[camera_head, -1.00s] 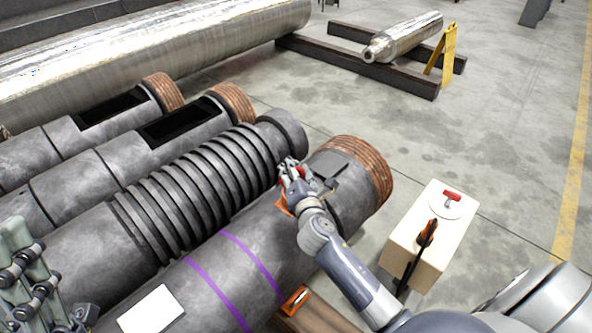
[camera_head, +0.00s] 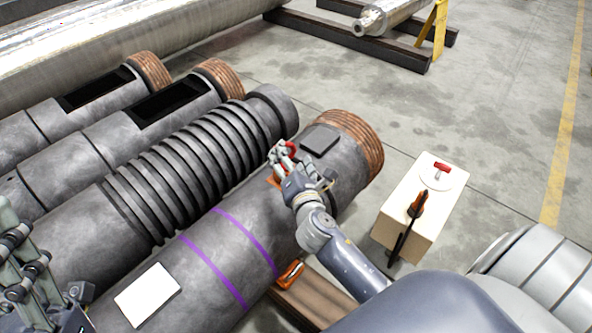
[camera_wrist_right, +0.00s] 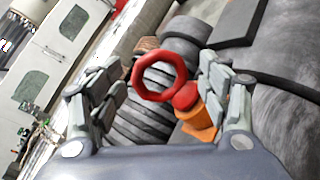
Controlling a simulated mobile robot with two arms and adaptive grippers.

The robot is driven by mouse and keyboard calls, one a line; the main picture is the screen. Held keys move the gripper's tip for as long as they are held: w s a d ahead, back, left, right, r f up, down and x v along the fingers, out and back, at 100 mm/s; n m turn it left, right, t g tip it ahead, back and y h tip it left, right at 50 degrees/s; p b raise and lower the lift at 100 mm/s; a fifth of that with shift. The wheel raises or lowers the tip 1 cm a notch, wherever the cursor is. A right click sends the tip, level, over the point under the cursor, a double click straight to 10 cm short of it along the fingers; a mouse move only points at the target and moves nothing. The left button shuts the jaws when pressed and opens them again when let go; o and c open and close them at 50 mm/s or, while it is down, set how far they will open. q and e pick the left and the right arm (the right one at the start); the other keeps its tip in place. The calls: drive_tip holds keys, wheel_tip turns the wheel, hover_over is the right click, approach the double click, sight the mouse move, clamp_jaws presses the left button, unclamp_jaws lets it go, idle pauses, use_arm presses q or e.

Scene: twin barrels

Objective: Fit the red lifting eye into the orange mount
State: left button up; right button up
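The red lifting eye (camera_wrist_right: 160,77) shows as a ring with a red collar in the right wrist view, between the fingers of my right gripper (camera_wrist_right: 163,88). Gaps show between the ring and both finger pads, so the gripper looks open around it. The collar is at the orange mount (camera_wrist_right: 196,119); I cannot tell whether it is fully seated. In the head view my right gripper (camera_head: 283,153) is over the near barrel, with the red eye (camera_head: 290,146) partly hidden and the orange mount (camera_head: 273,182) mostly covered. My left gripper (camera_head: 25,265) is at the left edge.
The near barrel carries purple bands (camera_head: 243,240), a white sheet (camera_head: 147,294) and a dark raised plate (camera_head: 320,139). A ribbed barrel (camera_head: 190,170) lies alongside. A pale box (camera_head: 425,205) with a red-handled disc and orange-black tool stands right.

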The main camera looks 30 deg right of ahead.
drive_tip(key=v, duration=0.6)
idle(0.5)
